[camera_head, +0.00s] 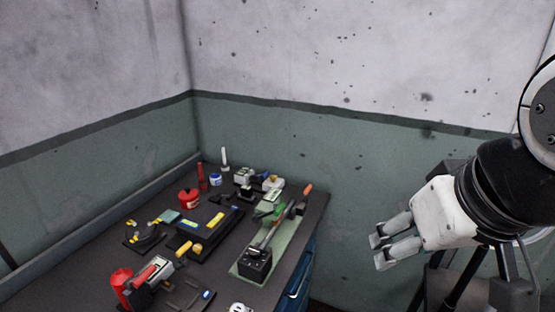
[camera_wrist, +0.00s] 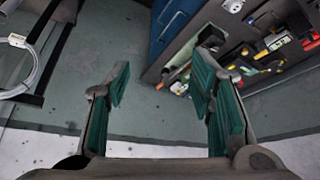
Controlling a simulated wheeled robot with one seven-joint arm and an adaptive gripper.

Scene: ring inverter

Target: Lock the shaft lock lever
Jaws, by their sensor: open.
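A machine on a pale green base plate (camera_head: 283,248) stands at the right end of the dark workbench. It has a black box (camera_head: 255,265) at its near end and a long bar with an orange tip (camera_head: 307,189) at its far end. I cannot tell for sure which part is the shaft lock lever. My gripper (camera_head: 379,251) is to the right of the bench, apart from everything, open and empty.
The workbench (camera_head: 105,242) carries several tools, a red can (camera_head: 189,198), a red cylinder (camera_head: 122,286) and yellow-marked parts (camera_head: 197,247). Blue drawers (camera_head: 300,285) are under its right edge; they also show in the wrist view (camera_wrist: 168,28). Walls close off the back.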

